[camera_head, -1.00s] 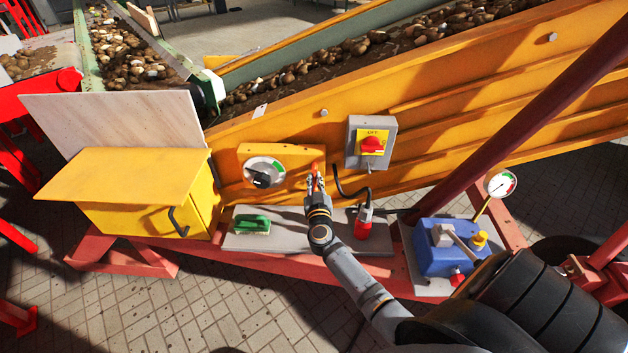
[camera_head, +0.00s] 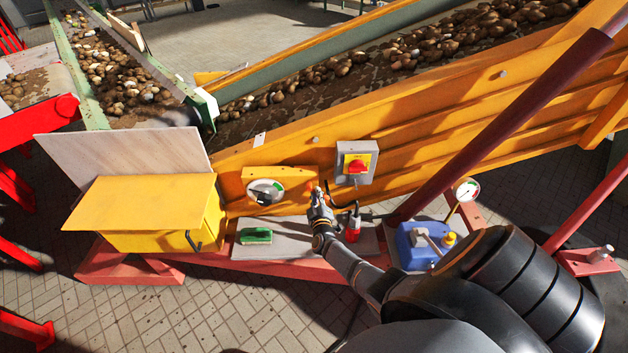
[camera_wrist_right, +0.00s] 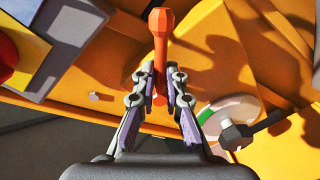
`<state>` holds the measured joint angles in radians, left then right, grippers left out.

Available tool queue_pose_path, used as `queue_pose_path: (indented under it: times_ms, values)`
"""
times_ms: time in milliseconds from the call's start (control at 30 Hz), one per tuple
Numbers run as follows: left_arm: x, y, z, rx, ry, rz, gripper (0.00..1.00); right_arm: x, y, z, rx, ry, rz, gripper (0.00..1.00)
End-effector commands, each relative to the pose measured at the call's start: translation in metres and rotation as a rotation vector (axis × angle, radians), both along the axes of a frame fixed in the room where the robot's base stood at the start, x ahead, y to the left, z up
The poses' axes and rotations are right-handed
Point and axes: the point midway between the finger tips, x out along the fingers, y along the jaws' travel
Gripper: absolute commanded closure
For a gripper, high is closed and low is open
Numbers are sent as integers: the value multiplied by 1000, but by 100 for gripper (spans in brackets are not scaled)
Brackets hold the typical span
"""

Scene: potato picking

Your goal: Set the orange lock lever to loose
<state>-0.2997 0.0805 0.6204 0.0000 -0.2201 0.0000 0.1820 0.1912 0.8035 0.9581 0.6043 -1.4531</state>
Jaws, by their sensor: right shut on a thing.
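The orange lock lever (camera_wrist_right: 160,50) has a round knob end and a narrow shaft. In the right wrist view its shaft runs down between the fingers of my right gripper (camera_wrist_right: 160,82), and its knob sticks out past the fingertips. In the head view only a small orange part of the lever (camera_head: 310,186) shows, at the right end of the yellow dial plate. My right gripper (camera_head: 315,192) is shut on the lever there. The lever's base is partly hidden by the fingers. My left gripper is out of view.
A round dial with a black knob (camera_head: 265,191) sits left of the lever. A grey switch box (camera_head: 343,164) with a red knob is close on the right. Below are a green-handled brush (camera_head: 255,236) and a red plug (camera_head: 353,228). A yellow box (camera_head: 150,205) stands left.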

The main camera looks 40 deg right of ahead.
Motion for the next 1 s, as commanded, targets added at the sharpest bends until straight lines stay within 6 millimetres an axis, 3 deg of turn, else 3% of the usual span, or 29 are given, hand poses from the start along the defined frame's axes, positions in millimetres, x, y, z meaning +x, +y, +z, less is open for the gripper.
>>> queue_pose_path:
  times_ms: [33,100,400,1000]
  values:
    - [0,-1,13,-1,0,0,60,0,0,8,-35,28,-1,100]
    - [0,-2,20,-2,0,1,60,-1,-1,8,-88,66,-1,100]
    - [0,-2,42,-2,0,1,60,-3,-3,13,-298,218,0,100]
    - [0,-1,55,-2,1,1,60,-4,-5,18,-503,365,-1,100]
